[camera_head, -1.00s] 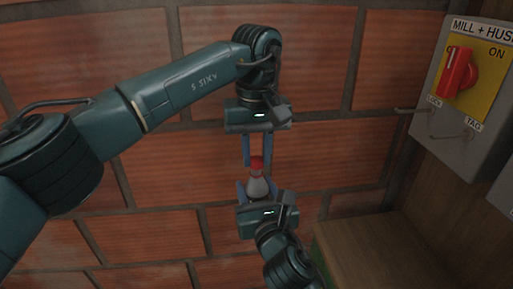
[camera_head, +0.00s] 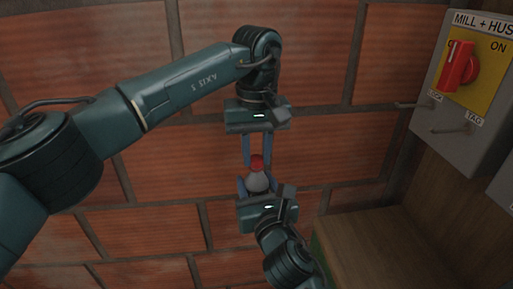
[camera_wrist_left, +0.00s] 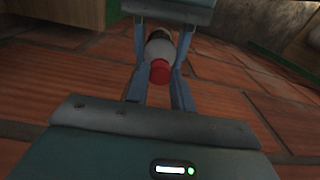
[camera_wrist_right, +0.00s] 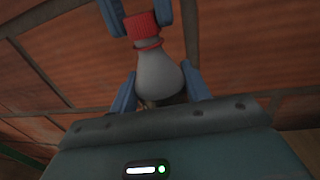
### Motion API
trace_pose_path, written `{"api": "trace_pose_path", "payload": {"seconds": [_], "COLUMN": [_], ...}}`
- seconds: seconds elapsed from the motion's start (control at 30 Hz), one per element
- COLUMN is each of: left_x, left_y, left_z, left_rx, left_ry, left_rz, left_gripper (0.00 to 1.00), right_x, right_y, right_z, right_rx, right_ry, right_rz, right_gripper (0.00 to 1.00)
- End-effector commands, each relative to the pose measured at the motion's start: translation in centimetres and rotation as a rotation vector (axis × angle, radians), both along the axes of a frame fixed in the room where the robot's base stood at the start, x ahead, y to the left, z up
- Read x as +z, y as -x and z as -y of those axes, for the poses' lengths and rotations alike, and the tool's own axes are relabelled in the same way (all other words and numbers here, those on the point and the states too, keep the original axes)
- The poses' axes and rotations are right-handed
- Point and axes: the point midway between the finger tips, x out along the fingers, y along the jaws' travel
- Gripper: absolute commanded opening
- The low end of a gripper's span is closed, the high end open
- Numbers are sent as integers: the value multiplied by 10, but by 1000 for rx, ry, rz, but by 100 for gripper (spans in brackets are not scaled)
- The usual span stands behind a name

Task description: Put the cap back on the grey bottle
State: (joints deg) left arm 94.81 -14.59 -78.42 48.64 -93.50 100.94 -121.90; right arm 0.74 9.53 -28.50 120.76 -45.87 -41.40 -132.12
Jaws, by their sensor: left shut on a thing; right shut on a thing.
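The grey bottle (camera_head: 258,184) is held between the fingers of my right gripper (camera_head: 257,186), which comes from below. My left gripper (camera_head: 257,160) comes from above and is shut on the red cap (camera_head: 257,163). The right wrist view shows the cap (camera_wrist_right: 141,25) at the top of the bottle's neck, with a red ring (camera_wrist_right: 148,44) just below it. The bottle (camera_wrist_right: 160,75) leans slightly there. The left wrist view shows the cap (camera_wrist_left: 160,71) in line with the bottle (camera_wrist_left: 160,48). I cannot tell whether the cap is fully seated.
At the right is a grey switch box (camera_head: 450,125) with a red knob (camera_head: 460,68) and hooks. A wooden ledge (camera_head: 375,250) lies below it. Open space surrounds both grippers.

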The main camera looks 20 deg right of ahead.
Motion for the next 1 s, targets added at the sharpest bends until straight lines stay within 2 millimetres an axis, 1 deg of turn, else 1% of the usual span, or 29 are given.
{"api": "trace_pose_path", "payload": {"seconds": [0.07, 0.17, 0.4, 0.53, 0.67, 0.93, 0.97, 1.0], "left_x": [1, 1, 1, 0, 0, 1, 1, 1], "left_y": [0, 0, -1, -1, -1, -1, -1, -1], "left_z": [0, 0, -1, -1, -1, -1, -1, -1], "left_rx": [-24, -135, -597, -772, -845, -850, -850, -849], "left_ry": [-1, 0, -2, -2, -1, -1, -1, -1], "left_rz": [1, 1, 0, 0, -1, -1, -1, -1], "left_gripper": [3, 3, 3, 3, 3, 3, 25, 28], "right_x": [1, 1, 1, 1, 1, 0, 0, 0], "right_y": [0, 0, 0, 0, 0, 0, 0, 0], "right_z": [0, 0, 0, 0, 0, 0, 0, 0], "right_rx": [0, 0, 0, 0, 0, 0, 0, 0], "right_ry": [0, 0, 0, 0, 0, 0, 0, 0], "right_rz": [2, 2, 2, 1, 1, 1, 1, 1], "right_gripper": [0, 0, 0, 0, 0, 0, 0, 0]}}
